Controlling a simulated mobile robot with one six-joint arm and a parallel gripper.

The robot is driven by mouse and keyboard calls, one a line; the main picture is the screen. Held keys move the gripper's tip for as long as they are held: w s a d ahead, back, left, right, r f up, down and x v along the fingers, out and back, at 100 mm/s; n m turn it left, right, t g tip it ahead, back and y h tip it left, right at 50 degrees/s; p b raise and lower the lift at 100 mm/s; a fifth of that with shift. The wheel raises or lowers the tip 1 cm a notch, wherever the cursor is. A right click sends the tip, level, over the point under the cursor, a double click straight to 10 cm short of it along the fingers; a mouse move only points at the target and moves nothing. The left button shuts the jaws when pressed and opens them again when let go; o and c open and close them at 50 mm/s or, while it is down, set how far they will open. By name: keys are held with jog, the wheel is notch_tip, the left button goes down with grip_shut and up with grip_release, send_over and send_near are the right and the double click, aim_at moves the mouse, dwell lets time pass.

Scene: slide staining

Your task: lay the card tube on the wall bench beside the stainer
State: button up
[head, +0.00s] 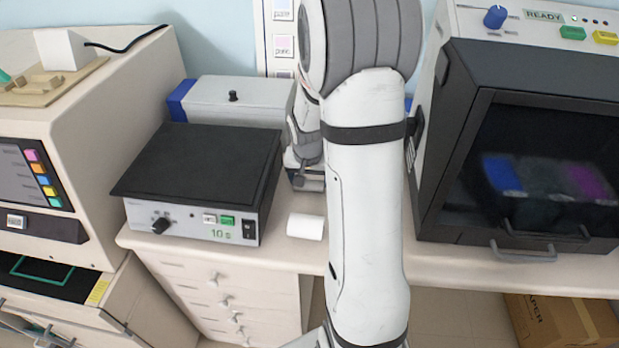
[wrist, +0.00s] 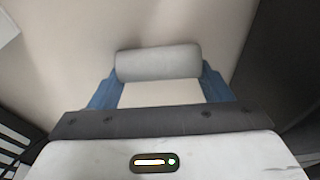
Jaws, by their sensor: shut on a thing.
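In the wrist view my gripper (wrist: 159,76) is shut on the card tube (wrist: 158,63), a pale grey cylinder held crosswise between blue fingers. A beige surface shows behind it; I cannot tell whether the tube touches it. In the head view my arm hides much of the gripper. A short white cylinder (head: 305,226) shows near the front of the wall bench (head: 285,257); I cannot tell whether this is the held tube. A large machine with a READY panel and dark window (head: 545,165), which looks like the stainer, stands right of my arm.
A black-topped hot plate (head: 200,165) marked 10 s fills the bench left of my arm. A grey box with blue ends (head: 240,100) stands behind it. Another machine with coloured buttons (head: 110,130) is at far left. A carton (head: 550,320) lies below the bench.

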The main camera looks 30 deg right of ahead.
jog(key=shift+f, duration=0.2)
jog(key=o, duration=1)
jog(key=shift+r, duration=0.1)
jog(key=shift+r, duration=0.6)
jog(key=v, duration=1.1)
jog(key=s+a+r+n, duration=0.1)
jog(key=s+a+n, duration=0.1)
jog(key=s+a, duration=0.2)
jog(key=s+a+r+n+y, duration=0.1)
jog(key=s+a, duration=0.3)
jog(key=s, duration=0.4)
jog(key=s+a+r+n, duration=0.2)
jog(key=s+a+n, duration=0.1)
jog(key=s+a, duration=0.1)
jog(key=shift+s+a+r+n+t+b, duration=0.15)
jog(key=shift+s+n+t+b, duration=0.2)
jog(key=shift+s, duration=0.55)
